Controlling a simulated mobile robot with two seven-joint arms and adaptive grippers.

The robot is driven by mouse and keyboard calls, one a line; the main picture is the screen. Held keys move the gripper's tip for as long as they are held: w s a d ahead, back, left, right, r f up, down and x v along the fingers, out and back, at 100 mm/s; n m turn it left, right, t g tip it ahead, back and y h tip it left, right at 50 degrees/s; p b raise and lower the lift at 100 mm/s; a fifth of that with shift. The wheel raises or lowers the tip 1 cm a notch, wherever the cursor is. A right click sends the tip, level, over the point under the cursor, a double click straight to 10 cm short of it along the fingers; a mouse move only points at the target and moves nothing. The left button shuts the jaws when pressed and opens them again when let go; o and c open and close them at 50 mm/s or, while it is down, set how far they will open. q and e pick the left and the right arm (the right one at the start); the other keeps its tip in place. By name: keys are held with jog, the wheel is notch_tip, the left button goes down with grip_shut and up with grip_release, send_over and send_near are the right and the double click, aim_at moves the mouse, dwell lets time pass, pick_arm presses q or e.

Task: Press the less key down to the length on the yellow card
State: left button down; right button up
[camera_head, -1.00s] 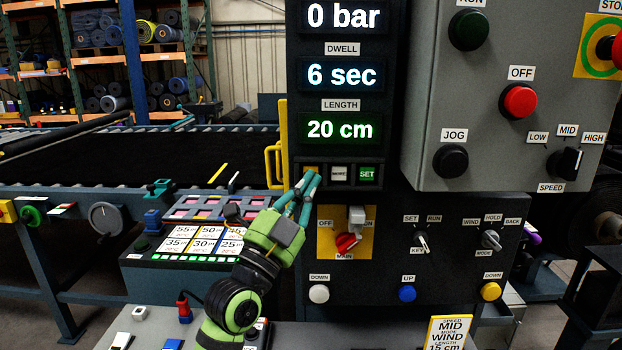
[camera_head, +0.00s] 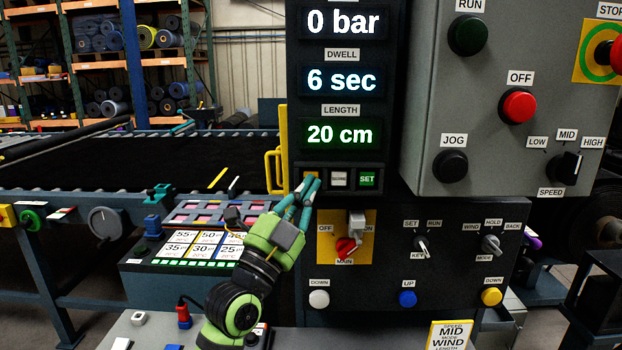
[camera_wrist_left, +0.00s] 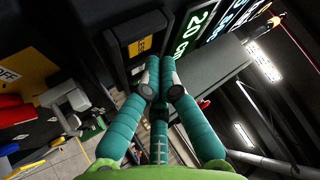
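The less key is the orange key (camera_head: 309,175) at the left of the key row, partly hidden by my fingertips. It also shows in the left wrist view (camera_wrist_left: 140,46). My left gripper (camera_head: 311,184) is empty, with its teal fingertips drawn together at this key. In the left wrist view the fingertips (camera_wrist_left: 160,75) lie just beside the key; I cannot tell whether they touch it. The length display (camera_head: 340,134) reads 20 cm. The yellow card (camera_head: 450,335) shows speed MID and mode WIND; its length value is cut off at the bottom edge. My right gripper is out of view.
To the right of the less key are a white key (camera_head: 339,179) and the green SET key (camera_head: 367,179). A yellow handle (camera_head: 272,170) stands left of the display column. A grey control box (camera_head: 500,100) juts out at right.

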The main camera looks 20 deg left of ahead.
pick_arm(q)
jog(key=shift+w, duration=0.15)
dwell(0.4)
jog(key=shift+w+a, duration=0.15)
jog(key=shift+w, duration=0.1)
jog(key=shift+w+a+b, duration=0.1)
jog(key=shift+w+b, duration=0.2)
jog(key=shift+w, duration=0.1)
dwell(0.8)
jog(key=shift+s, duration=0.15)
jog(key=shift+s+d+p, duration=0.2)
jog(key=shift+s+p, duration=0.15)
jog(key=shift+s, duration=0.3)
jog(key=s+p, duration=0.1)
jog(key=s, duration=0.1)
jog(key=s+d, duration=0.1)
jog(key=s, duration=0.1)
jog(key=shift+s+d+p, duration=0.2)
jog(key=shift+s+p, duration=0.15)
jog(key=shift+s, duration=0.05)
